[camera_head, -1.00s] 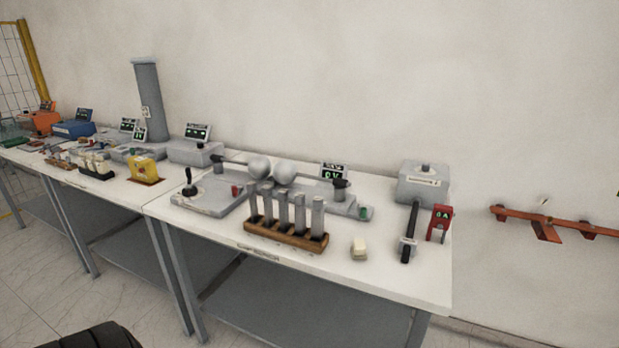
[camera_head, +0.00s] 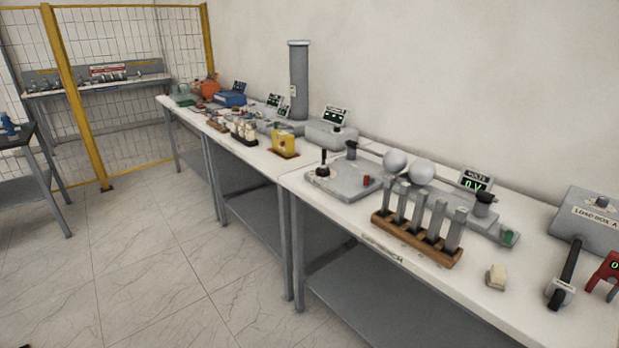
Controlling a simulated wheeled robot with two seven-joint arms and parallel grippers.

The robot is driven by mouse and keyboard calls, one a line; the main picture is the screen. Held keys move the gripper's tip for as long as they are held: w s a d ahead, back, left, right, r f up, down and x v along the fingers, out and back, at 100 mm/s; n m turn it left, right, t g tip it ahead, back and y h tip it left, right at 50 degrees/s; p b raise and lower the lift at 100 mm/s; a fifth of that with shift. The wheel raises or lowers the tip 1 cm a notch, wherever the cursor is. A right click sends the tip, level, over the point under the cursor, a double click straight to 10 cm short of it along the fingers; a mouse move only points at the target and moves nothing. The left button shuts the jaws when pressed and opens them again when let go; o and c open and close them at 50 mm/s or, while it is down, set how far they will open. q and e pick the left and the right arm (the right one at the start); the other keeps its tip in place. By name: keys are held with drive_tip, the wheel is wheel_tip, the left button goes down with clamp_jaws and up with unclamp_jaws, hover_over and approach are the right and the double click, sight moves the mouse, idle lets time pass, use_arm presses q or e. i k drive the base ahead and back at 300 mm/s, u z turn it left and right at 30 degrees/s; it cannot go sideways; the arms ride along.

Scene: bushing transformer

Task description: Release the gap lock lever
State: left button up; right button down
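On the near white bench, a sphere gap with two pale grey spheres (camera_head: 408,167) stands on a grey base. A grey plate (camera_head: 341,184) left of the spheres carries a small upright black-knobbed lever (camera_head: 323,165) and a red block (camera_head: 366,181). Dark-topped posts stand at either end of the gap, one at the left (camera_head: 351,150) and one at the right (camera_head: 484,203). No label shows which part is the gap lock lever. Neither of my grippers is in view.
A wooden rack (camera_head: 416,238) of several grey bars stands in front of the spheres. A volts display (camera_head: 475,181) reads 0 V. A load box (camera_head: 588,220) stands at right. Open tiled floor (camera_head: 150,265) lies left of the benches.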

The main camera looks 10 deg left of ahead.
sight(368, 180)
drive_tip(key=z, duration=1.75)
drive_tip(key=i, duration=1)
drive_tip(key=u, duration=1.85)
